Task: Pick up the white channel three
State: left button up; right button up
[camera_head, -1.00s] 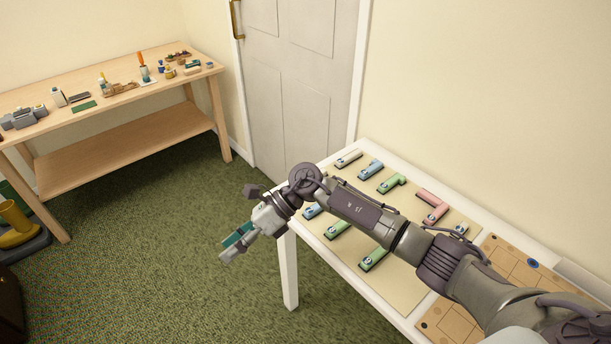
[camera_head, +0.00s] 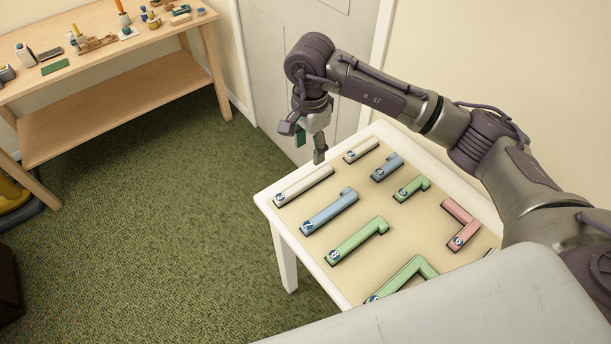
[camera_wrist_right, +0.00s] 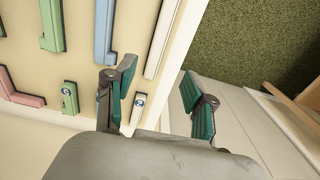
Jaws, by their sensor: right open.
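Two white channels lie on the board on the white table. The long one (camera_head: 303,185) is at the near left, and it also shows in the wrist view (camera_wrist_right: 163,40). The short one (camera_head: 361,150) is at the far end, and it shows in the wrist view (camera_wrist_right: 137,115) beside one finger. Each has a round number badge, too small to read for certain. My right gripper (camera_head: 310,147) is open and empty, above the table's far left edge. In the wrist view its teal-padded fingers (camera_wrist_right: 158,93) straddle the table edge. My left gripper is out of view.
Blue channels (camera_head: 329,211), green channels (camera_head: 358,241) and a pink channel (camera_head: 461,224) lie on the same board (camera_head: 410,222). A wooden workbench (camera_head: 100,65) with small tools stands at the left. A door (camera_head: 270,60) is behind the table. Green carpet lies between.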

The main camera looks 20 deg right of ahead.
send_over(309, 179)
notch_tip(309, 179, down, 4)
jog(key=shift+w+f, duration=0.15)
jog(key=shift+f, duration=0.05)
jog(key=shift+w+f, duration=0.1)
jog(key=shift+f, duration=0.2)
jog(key=shift+f+p, duration=0.2)
jog(key=shift+p, duration=0.1)
jog(key=f, duration=0.3)
jog(key=f+p, duration=0.1)
jog(key=shift+s+f, duration=0.2)
jog(key=shift+s, duration=0.05)
jog(key=shift+f, duration=0.2)
jog(key=shift+c, duration=0.6)
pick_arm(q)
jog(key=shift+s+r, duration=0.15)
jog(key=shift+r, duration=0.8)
pick_arm(e)
grip_shut()
